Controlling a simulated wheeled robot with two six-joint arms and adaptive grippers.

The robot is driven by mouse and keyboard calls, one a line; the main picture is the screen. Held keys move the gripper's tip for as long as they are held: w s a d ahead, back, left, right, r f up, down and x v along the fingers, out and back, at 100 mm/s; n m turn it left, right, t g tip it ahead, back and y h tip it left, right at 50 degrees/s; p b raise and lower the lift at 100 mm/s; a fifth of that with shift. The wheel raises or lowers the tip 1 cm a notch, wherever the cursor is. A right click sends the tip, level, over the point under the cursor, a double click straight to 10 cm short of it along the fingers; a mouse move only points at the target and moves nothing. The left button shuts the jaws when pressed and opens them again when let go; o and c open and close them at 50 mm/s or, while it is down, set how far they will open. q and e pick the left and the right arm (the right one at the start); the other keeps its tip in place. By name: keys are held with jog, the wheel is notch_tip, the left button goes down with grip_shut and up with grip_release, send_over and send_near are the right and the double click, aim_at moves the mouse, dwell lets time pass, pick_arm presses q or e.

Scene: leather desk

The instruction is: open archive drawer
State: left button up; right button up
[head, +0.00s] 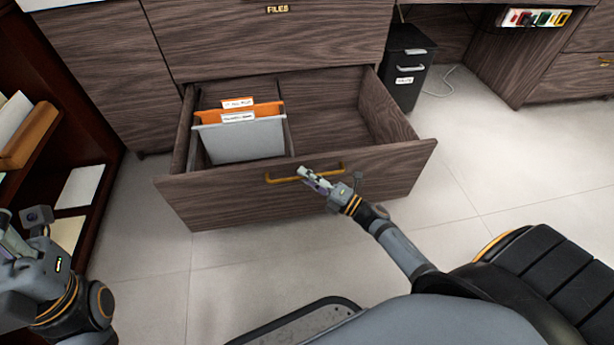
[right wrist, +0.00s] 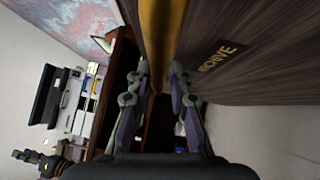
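The archive drawer (head: 300,190) is the low wooden drawer in the head view, standing well open from the cabinet. Its brass handle (head: 285,178) runs along the front; it also shows in the right wrist view (right wrist: 163,30). A plate reading "ARCHIVE" (right wrist: 218,58) is on the drawer front in the right wrist view. My left gripper (head: 12,235) is at the left edge, partly cut off, away from the drawer.
Hanging folders (head: 240,138) stand in the drawer's left part; the right part is empty. A closed "FILES" drawer (head: 270,40) is above. A black bin-like box (head: 405,70) stands right of the drawer. A dark bookshelf (head: 95,150) is at left. Tiled floor (head: 480,160) is clear at right.

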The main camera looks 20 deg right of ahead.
jog(key=shift+s, duration=0.1)
jog(key=v, duration=1.2)
